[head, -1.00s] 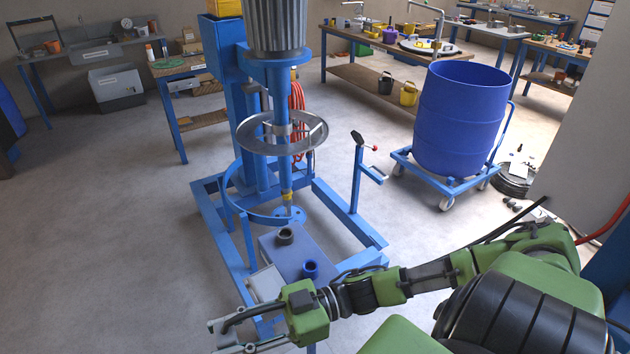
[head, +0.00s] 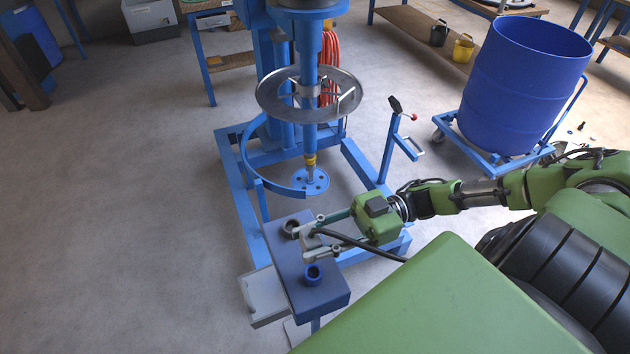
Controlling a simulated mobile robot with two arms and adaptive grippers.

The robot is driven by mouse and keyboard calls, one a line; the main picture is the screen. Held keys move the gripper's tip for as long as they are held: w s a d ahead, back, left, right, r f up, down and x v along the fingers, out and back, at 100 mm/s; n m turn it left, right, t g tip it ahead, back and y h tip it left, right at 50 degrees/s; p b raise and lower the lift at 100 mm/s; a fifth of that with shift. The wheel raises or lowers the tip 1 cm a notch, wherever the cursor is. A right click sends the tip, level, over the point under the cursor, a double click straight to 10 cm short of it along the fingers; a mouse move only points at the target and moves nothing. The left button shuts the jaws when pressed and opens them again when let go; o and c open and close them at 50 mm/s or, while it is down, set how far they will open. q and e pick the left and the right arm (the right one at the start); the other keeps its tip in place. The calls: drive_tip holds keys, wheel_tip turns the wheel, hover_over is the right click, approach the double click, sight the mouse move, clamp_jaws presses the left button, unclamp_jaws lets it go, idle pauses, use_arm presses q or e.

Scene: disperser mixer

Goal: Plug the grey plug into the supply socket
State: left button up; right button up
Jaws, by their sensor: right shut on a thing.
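My right gripper (head: 303,244) is over the blue-grey table top (head: 333,288), its fingers pointing left. It is shut on a dark piece with a black cable (head: 336,235) trailing right, which seems to be the grey plug; the plug's body is mostly hidden by the fingers. A round dark grey socket-like fitting (head: 291,227) stands on the table just beyond the fingertips. A blue round fitting (head: 313,274) stands nearer me. I cannot tell which one is the supply socket, nor whether the plug touches either. My left gripper is out of view.
The mixer's blue frame (head: 231,170), with its steel ring (head: 268,96) and shaft, stands behind the table. A light grey tray (head: 264,297) is at the table's left side. A blue drum (head: 520,90) on a trolley stands at the right. The floor at left is clear.

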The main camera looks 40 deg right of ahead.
drive_tip(key=shift+w+d, duration=0.1)
drive_tip(key=shift+d, duration=0.1)
drive_tip(key=shift+f, duration=0.45)
drive_tip(key=shift+f+b, duration=0.35)
drive_tip(key=shift+b, duration=0.1)
wheel_tip(320, 180, down, 2)
drive_tip(key=shift+f+b, duration=0.25)
drive_tip(key=shift+b, duration=0.7)
drive_tip(key=shift+f+b, duration=0.6)
drive_tip(key=shift+f, duration=0.25)
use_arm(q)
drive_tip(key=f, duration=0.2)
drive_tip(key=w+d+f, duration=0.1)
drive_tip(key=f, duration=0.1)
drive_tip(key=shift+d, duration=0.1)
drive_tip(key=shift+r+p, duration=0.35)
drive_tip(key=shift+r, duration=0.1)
